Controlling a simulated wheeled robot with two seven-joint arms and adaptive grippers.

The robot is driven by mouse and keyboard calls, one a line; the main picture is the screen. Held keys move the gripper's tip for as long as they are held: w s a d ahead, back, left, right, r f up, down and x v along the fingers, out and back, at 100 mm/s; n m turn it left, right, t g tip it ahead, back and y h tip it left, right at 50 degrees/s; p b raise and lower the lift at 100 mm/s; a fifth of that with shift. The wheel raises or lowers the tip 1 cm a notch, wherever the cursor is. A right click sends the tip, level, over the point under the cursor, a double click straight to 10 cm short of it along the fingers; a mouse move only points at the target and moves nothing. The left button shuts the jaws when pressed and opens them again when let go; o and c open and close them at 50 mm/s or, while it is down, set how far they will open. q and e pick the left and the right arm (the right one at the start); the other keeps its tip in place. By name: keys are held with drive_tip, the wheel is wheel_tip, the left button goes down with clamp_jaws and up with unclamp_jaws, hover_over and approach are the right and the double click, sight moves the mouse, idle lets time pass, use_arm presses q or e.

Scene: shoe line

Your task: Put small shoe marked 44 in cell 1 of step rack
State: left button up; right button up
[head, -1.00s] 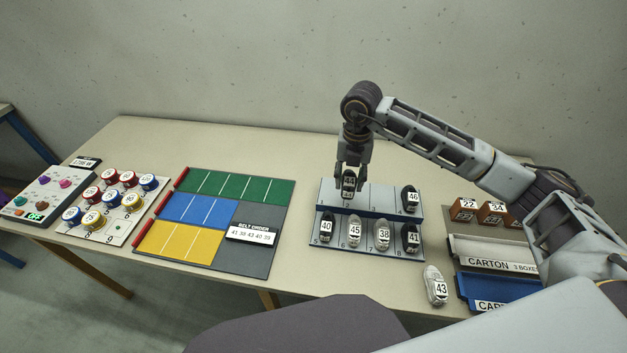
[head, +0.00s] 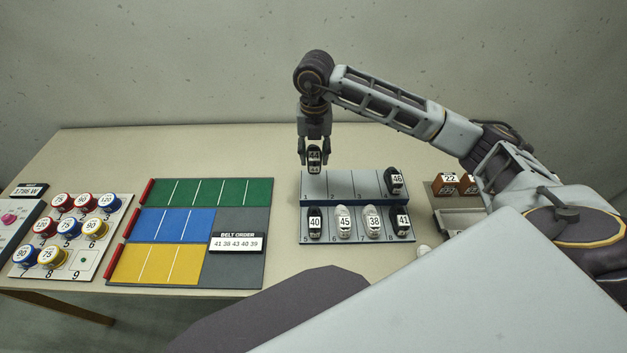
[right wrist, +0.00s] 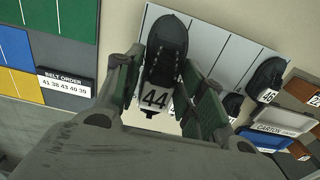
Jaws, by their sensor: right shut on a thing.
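The small black shoe marked 44 (head: 314,158) is held upright between the fingers of my right gripper (head: 314,146). In the right wrist view the shoe (right wrist: 166,50) sits between both fingers with its 44 label facing the camera. The step rack (head: 342,186) stands below, with cells 1, 2 and 3 of its upper step bare. The shoe is over cell 1, at the left end of the upper step; whether it touches the step I cannot tell. My left gripper is not in view.
A black shoe marked 46 (head: 395,180) stands at the upper step's right end. Shoes 40 (head: 314,223), 45 (head: 343,222), 38 (head: 373,223) and 41 (head: 402,222) fill the lower step. The coloured belt board (head: 240,255) lies to the left.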

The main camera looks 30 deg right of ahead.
wheel_tip(320, 180, down, 6)
drive_tip(key=shift+r+p, duration=0.15)
drive_tip(key=shift+p, duration=0.2)
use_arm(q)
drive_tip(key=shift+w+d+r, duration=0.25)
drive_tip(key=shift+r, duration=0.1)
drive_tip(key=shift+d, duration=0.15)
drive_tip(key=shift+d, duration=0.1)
use_arm(e)
drive_tip(key=shift+f, duration=0.2)
drive_tip(key=shift+f, duration=1.75)
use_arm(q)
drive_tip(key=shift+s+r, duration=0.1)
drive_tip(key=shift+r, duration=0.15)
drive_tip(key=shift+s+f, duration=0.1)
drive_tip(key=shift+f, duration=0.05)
use_arm(e)
drive_tip(key=shift+f, duration=0.2)
